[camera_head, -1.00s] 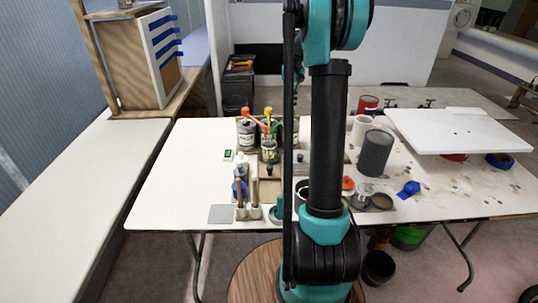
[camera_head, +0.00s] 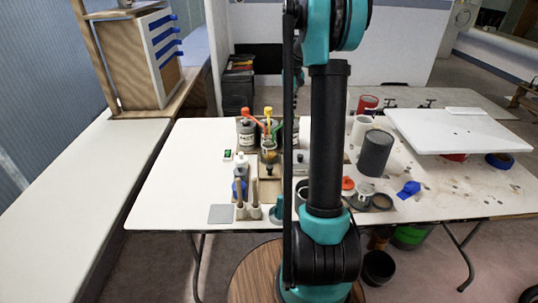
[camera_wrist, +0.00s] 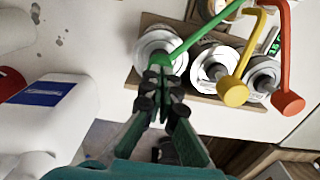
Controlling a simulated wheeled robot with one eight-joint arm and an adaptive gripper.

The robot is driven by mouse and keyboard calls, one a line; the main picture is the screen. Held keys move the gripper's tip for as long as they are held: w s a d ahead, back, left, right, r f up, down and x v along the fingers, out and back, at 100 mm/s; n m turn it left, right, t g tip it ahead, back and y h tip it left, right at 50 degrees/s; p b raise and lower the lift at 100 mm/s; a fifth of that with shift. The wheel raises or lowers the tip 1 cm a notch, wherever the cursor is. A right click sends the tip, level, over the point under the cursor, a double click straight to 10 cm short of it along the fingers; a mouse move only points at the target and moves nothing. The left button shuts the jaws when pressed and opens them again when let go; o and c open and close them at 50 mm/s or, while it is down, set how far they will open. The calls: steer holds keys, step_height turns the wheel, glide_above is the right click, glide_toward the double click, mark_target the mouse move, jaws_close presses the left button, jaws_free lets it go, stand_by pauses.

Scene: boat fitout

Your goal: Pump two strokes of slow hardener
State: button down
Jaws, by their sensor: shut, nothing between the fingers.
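Several pump containers stand together on the table, with a red-orange pump (camera_head: 247,112), a yellow pump (camera_head: 267,112) and a green pump. In the wrist view, the green pump (camera_wrist: 205,35), yellow pump (camera_wrist: 233,91) and red-orange pump (camera_wrist: 287,102) sit over round white-topped containers on a brown base. I cannot read which one is slow hardener. My gripper (camera_wrist: 160,74) is shut and empty, with its tips at the green pump's near end; I cannot tell if they touch. In the head view my arm hides the gripper.
A white jug with a blue label (camera_wrist: 45,93) lies left of my gripper in the wrist view. A dark grey cylinder (camera_head: 375,153) and a white board (camera_head: 455,130) are on the table's right. The table's left side (camera_head: 175,175) is clear.

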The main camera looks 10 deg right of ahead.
steer(key=shift+r, duration=2.05)
steer(key=shift+f, duration=0.15)
steer(key=shift+f, duration=2)
steer(key=shift+r, duration=2.15)
